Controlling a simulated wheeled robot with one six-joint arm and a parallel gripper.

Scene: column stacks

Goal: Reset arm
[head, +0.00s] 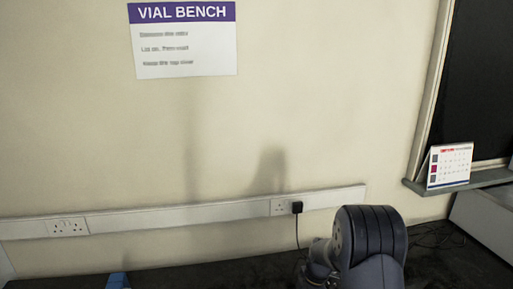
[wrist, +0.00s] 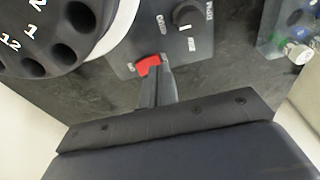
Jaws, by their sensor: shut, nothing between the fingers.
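My gripper (wrist: 153,76) shows in the wrist view with its narrow grey fingers shut together and nothing between them. The fingertips appear right at the lower edge of a red switch (wrist: 148,64) on a grey control panel (wrist: 160,30). I cannot tell whether they touch it. In the head view only a dark part of my arm shows at the lower right; the gripper is out of sight there.
The wrist view shows a black knob (wrist: 187,15) on the panel, a dark numbered disc (wrist: 40,35) with holes at left, and a clear rack (wrist: 275,40) with vials at right. The head view shows a wall sign (head: 182,40), a calendar (head: 449,166) and a plug (head: 297,207).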

